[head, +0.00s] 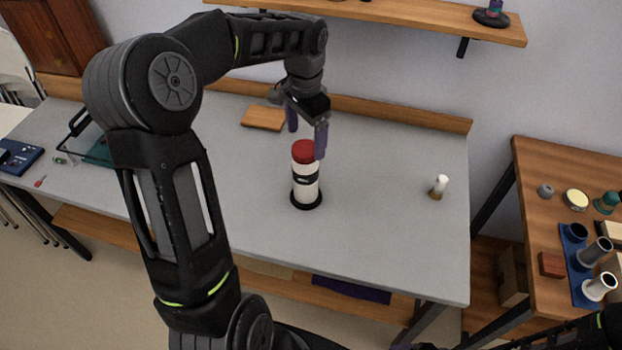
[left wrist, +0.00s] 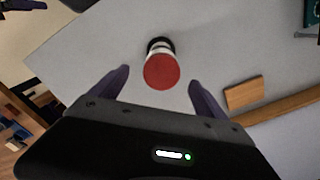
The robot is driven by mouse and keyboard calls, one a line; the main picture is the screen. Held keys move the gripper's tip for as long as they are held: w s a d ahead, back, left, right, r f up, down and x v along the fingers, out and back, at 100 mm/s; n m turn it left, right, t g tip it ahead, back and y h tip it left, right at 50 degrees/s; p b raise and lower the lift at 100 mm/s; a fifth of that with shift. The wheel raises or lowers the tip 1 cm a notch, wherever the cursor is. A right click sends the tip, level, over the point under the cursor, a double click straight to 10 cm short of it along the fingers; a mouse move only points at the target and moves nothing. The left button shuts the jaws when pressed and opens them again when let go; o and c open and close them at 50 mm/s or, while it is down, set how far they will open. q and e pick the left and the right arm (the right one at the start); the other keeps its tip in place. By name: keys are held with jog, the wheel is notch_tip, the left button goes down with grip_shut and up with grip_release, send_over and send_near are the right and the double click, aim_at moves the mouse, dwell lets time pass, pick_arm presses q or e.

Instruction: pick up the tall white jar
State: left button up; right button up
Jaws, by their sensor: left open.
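The tall white jar (head: 305,188) with a red lid and a dark band stands upright on the grey table (head: 400,235), on a black round base. In the left wrist view its red lid (left wrist: 161,72) shows from above, between and beyond the fingertips. My left gripper (head: 306,135) is open and empty, with its purple fingers pointing down just above and behind the jar; it also shows in the left wrist view (left wrist: 158,80). No contact with the jar is clear. My right gripper cannot be made out; only dark arm parts show at the lower right.
A small white-topped bottle (head: 439,187) stands to the right on the table. A wooden block (head: 263,118) lies behind the jar, near the back ledge. A wooden side table (head: 540,190) at the right holds several cups and blocks. A shelf (head: 400,12) hangs above.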

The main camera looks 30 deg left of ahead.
aim_at(305, 149)
pick_arm(q)
jog(key=shift+s, duration=0.2)
jog(key=shift+w+f, duration=0.1)
jog(key=shift+f, duration=1.2)
jog(key=shift+f+p, duration=0.55)
notch_tip(305, 149, down, 4)
jog(key=shift+w+a+f+p, duration=0.1)
jog(key=shift+a+p, duration=0.05)
jog(key=shift+p, duration=0.25)
grip_shut()
